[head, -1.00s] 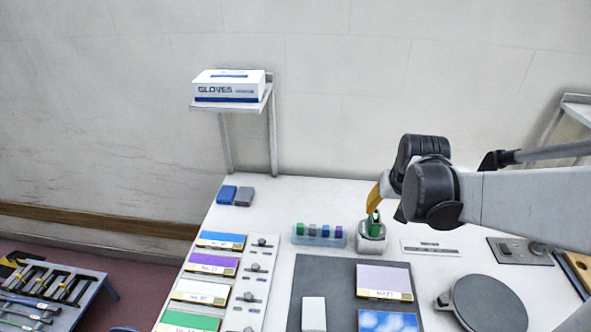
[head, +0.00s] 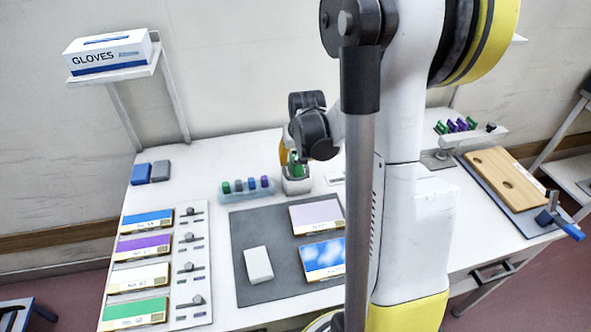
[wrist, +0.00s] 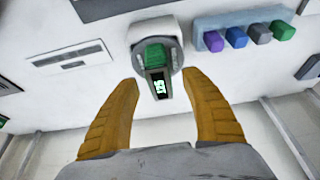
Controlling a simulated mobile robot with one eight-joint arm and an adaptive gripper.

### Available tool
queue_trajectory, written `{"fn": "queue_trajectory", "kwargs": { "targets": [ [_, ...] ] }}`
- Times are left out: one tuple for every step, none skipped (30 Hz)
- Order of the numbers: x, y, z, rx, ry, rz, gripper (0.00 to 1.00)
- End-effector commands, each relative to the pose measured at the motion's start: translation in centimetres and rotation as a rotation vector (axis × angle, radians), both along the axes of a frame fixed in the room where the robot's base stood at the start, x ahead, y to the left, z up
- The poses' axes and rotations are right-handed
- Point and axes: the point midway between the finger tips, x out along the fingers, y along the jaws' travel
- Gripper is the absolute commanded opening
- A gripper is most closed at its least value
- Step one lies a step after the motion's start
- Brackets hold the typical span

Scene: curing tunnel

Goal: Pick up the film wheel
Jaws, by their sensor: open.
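A green-topped tool (wrist: 155,55) with a dark face and lit digits sits in a round white holder (wrist: 136,32); I take it for the film wheel, though its wheel is not visible. In the head view the green tool (head: 295,168) shows in its holder (head: 297,187) at the back of the bench. My gripper (wrist: 160,78) is open, its two orange fingers on either side of the tool's lower end and apart from it. In the head view my gripper (head: 285,155) is partly hidden by my wrist.
A pale blue rack (head: 232,197) of coloured blocks stands close left of the holder. A dark mat (head: 240,222) with panels lies in front. A glove box (head: 108,52) sits on a shelf at left. My arm hides part of the bench's right side.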

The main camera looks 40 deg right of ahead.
Motion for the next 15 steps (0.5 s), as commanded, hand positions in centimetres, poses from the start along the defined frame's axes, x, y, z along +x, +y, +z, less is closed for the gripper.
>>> {"fn": "queue_trajectory", "kwargs": {
  "targets": [
    [0.21, -0.11, -0.7, 0.0, 0.0, 0.0, 0.54],
    [0.29, -0.15, -0.89, 0.0, 0.0, 0.0, 0.54],
    [0.37, -0.19, -1.06, 0.0, 0.0, 0.0, 0.54],
    [0.4, -0.21, -1.12, 0.0, 0.0, 0.0, 0.54],
    [0.42, -0.21, -1.14, 0.0, 0.0, 0.0, 0.54],
    [0.42, -0.21, -1.11, 0.0, 0.0, 0.0, 0.54],
    [0.41, -0.2, -1.09, 0.0, 0.0, 0.0, 0.54],
    [0.42, -0.2, -1.06, 0.0, 0.0, 0.0, 0.54],
    [0.41, -0.2, -1.05, 0.0, 0.0, 0.0, 0.54],
    [0.4, -0.2, -1.04, 0.0, 0.0, 0.0, 0.54],
    [0.4, -0.2, -1.04, 0.0, 0.0, 0.001, 0.49],
    [0.4, -0.2, -1.04, 0.0, 0.0, 0.001, 0.37],
    [0.4, -0.19, -1.03, 0.0, 0.0, 0.001, 0.28],
    [0.4, -0.19, -1.03, 0.0, 0.0, 0.001, 0.19],
    [0.4, -0.19, -1.03, 0.0, 0.0, 0.001, 0.07]
  ]
}}
